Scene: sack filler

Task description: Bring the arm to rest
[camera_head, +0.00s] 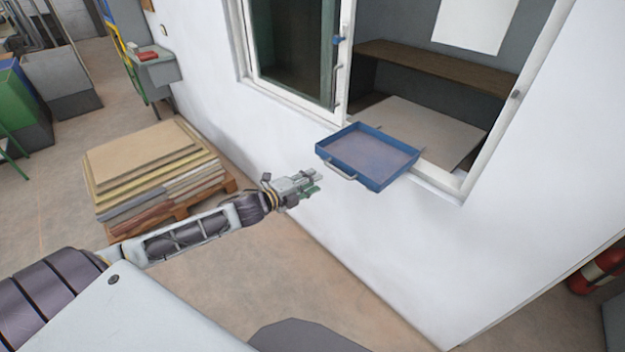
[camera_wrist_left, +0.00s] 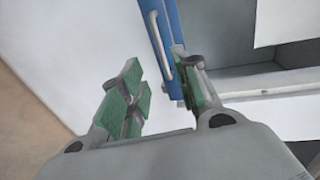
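My left arm (camera_head: 190,235) reaches out from the lower left in the head view. Its gripper (camera_head: 314,184) hangs in free air in front of the white wall, to the left of and a little below the blue tray. In the left wrist view, the two green-padded fingers (camera_wrist_left: 160,95) stand apart with nothing between them. The blue tray (camera_head: 384,182) sits at the window opening, jutting out from the sill, with its pale handle (camera_head: 340,171) facing my side. The tray's edge (camera_wrist_left: 172,22) and handle (camera_wrist_left: 160,48) also show beyond the fingers. My right gripper is out of view.
A stack of boards (camera_head: 150,165) on a wooden pallet stands behind my left forearm. The window frame (camera_head: 345,60) and white wall (camera_head: 420,250) are close on the right. A red fire extinguisher (camera_head: 600,268) is at the far right. Bare floor (camera_head: 270,275) lies below the gripper.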

